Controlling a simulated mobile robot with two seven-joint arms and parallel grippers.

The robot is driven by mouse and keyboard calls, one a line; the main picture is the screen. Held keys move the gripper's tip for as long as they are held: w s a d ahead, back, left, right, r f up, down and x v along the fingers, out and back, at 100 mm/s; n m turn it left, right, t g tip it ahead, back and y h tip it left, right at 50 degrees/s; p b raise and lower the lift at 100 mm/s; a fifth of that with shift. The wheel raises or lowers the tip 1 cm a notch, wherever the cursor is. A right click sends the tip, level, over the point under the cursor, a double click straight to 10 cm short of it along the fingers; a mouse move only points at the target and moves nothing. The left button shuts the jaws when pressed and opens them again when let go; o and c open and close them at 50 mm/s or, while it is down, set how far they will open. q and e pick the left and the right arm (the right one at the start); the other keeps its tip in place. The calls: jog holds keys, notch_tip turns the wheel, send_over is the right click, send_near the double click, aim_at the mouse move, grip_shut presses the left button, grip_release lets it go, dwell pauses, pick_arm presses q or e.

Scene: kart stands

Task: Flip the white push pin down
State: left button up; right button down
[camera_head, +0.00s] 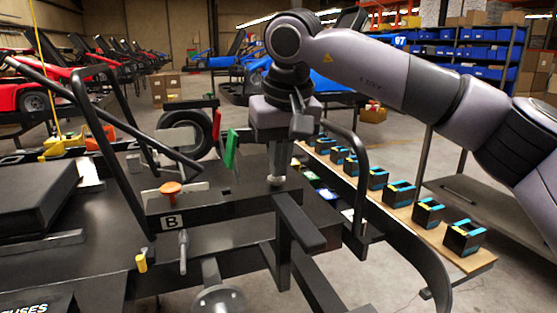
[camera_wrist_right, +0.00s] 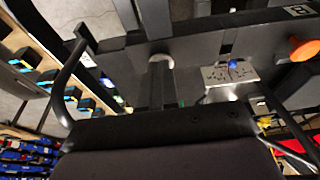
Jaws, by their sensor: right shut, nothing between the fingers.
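My right gripper (camera_head: 278,142) hangs pointing down over the black kart stand in the head view. It is shut and empty. My left gripper is not in view.
A red handle (camera_head: 216,125) and a green handle (camera_head: 230,148) stand left of the gripper. An orange knob (camera_head: 170,189) is near the B label. A curved black bar (camera_head: 360,185) rises close on the right. A wooden shelf (camera_head: 478,264) holds several blue-black blocks.

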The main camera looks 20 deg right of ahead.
aim_at(284, 194)
jog(key=v, duration=0.7)
jog(key=shift+f, duration=0.1)
